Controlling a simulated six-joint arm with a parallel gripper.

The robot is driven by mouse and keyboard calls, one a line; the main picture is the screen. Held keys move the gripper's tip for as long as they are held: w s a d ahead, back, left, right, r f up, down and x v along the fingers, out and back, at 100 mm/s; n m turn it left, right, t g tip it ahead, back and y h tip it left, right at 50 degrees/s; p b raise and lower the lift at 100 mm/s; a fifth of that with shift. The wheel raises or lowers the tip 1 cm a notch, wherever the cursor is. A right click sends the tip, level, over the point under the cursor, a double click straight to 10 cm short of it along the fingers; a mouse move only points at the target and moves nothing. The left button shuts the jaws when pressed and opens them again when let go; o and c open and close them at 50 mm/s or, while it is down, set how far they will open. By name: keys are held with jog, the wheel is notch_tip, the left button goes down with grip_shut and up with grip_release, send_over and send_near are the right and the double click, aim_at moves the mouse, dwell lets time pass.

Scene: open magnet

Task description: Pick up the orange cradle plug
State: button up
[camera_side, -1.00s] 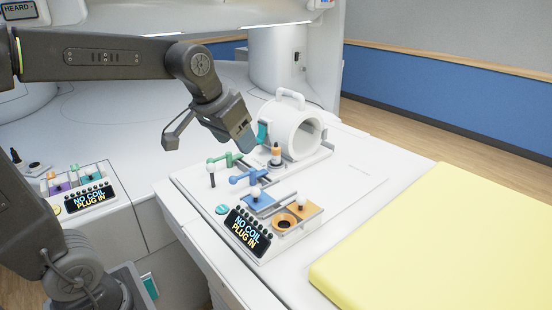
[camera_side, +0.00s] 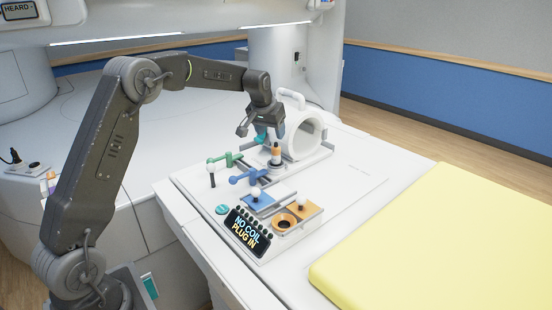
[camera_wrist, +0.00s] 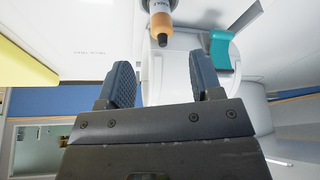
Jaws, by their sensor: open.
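The orange plug (camera_side: 276,150) with a dark tip stands upright in front of the white ring-shaped coil (camera_side: 303,137) on the work board. In the wrist view the orange plug (camera_wrist: 160,20) shows at the top centre, its dark end pointing toward the gap between my fingers. My gripper (camera_side: 277,132) is open and empty, just above the plug in the side view. Its two blue fingers stand apart in the wrist view (camera_wrist: 163,78), and the plug is beyond them, not between them. The plug's lower end is hard to make out.
Blue (camera_side: 245,178) and green (camera_side: 224,161) levers stand left of the plug. A yellow pad (camera_side: 450,240) lies right. The white tabletop between is clear.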

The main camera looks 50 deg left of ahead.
aim_at(276, 143)
jog(key=x, duration=0.9)
jog(key=shift+w+a+f, duration=0.1)
jog(key=shift+w+f, duration=0.1)
jog(key=shift+w, duration=0.05)
jog(key=shift+c, duration=0.3)
jog(key=c, duration=1)
jog(key=shift+o, duration=0.2)
jog(key=shift+r, duration=0.15)
notch_tip(276, 143, up, 4)
jog(key=shift+r, duration=0.1)
jog(key=s+a+r, duration=0.6)
jog(key=s+a, duration=0.2)
jog(key=shift+s+r, duration=0.3)
